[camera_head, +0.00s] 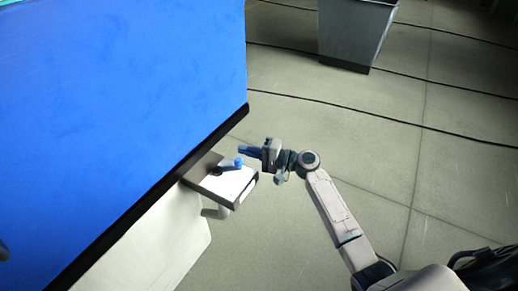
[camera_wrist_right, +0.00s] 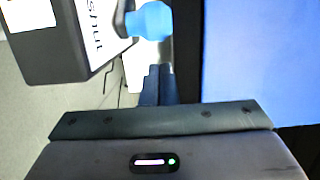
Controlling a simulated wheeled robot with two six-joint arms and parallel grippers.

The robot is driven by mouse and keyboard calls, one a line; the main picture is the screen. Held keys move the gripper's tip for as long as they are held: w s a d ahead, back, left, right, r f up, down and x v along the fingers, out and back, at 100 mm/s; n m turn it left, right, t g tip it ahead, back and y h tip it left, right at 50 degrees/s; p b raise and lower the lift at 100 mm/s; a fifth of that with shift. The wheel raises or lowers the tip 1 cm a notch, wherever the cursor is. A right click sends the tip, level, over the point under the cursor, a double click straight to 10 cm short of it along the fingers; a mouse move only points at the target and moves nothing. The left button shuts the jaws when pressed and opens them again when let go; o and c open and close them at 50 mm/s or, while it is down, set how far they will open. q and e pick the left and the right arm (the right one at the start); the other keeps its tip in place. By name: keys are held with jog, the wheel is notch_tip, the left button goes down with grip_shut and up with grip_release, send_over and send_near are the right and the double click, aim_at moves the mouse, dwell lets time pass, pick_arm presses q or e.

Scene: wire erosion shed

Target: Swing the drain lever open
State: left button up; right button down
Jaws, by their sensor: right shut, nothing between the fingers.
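The drain lever (camera_head: 231,163) has a blue grip and sits on top of a grey box-shaped mount on the machine's lower edge. In the right wrist view its blue end (camera_wrist_right: 150,20) shows close up, beside a white plate with lettering that reads "shut" (camera_wrist_right: 97,32). My right gripper (camera_head: 244,151) is shut and empty, just beyond the lever in the head view. In the right wrist view its closed fingers (camera_wrist_right: 158,84) point towards the blue grip, with a small apparent gap. My left gripper is not in view.
The large blue machine (camera_head: 120,90) with a black lower edge fills the left side. A pipe (camera_head: 217,212) shows under the lever mount (camera_head: 240,190). A grey bin (camera_head: 352,30) stands at the back. Dark cables cross the otherwise clear floor.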

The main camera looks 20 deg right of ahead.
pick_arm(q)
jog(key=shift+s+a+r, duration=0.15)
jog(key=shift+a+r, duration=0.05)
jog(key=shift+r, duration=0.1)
pick_arm(e)
jog(key=s, duration=0.1)
jog(key=s+a, duration=0.1)
jog(key=shift+s, duration=0.3)
pick_arm(q)
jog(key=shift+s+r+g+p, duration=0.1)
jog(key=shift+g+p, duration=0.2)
jog(key=shift+p, duration=0.05)
pick_arm(e)
jog(key=shift+s, duration=0.1)
jog(key=shift+s+r+m+t+h, duration=0.1)
jog(key=shift+s+m+t+h, duration=0.2)
jog(key=shift+m+t+h, duration=0.15)
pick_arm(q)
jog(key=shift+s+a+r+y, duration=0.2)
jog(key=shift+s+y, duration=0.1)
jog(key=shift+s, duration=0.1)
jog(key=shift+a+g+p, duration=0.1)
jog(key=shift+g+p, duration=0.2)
pick_arm(e)
jog(key=shift+t, duration=0.25)
